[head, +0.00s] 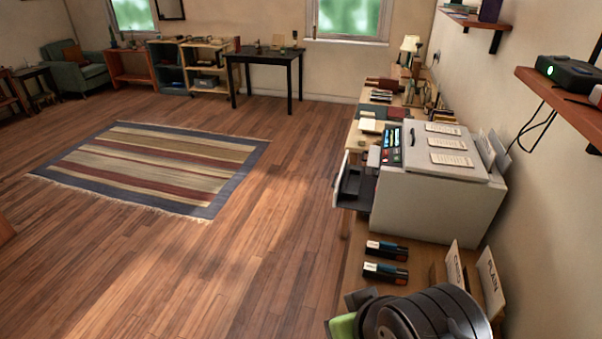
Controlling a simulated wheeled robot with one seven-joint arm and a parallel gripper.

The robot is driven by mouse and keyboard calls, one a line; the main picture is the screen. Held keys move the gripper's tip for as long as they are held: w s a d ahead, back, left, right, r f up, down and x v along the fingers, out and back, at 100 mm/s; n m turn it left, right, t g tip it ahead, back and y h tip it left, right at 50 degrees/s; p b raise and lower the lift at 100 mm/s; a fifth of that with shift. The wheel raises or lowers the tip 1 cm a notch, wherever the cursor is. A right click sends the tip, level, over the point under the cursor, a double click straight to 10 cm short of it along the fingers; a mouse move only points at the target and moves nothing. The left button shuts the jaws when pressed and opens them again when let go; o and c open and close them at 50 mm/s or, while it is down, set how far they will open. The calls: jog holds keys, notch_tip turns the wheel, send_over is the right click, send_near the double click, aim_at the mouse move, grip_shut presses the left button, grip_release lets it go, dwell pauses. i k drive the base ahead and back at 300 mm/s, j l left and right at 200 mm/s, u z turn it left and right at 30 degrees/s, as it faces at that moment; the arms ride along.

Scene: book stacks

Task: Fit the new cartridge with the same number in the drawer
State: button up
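A white printer (435,200) stands on the wooden table along the right wall. An open dark drawer or tray (355,187) sticks out of its left side; I cannot make out a cartridge or number inside.
A green thing (342,326) shows beside my arm. A wall shelf (565,105) holds a black box (570,72). The floor left of the table is open, with a striped rug (150,165).

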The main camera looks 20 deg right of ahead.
aim_at(355, 189)
jog(key=z, duration=1.15)
jog(key=j+z, duration=0.1)
jog(key=j, duration=0.5)
jog(key=j+z, duration=0.15)
jog(key=j, duration=0.45)
jog(key=k+j+z, duration=0.1)
jog(key=j, duration=0.5)
jog(key=k+j+z, duration=0.15)
jog(key=j, duration=0.45)
jog(key=i+j+z, duration=0.35)
jog(key=i, duration=0.35)
jog(key=i+j+z, duration=0.4)
jog(key=i, duration=0.25)
jog(key=j, duration=0.1)
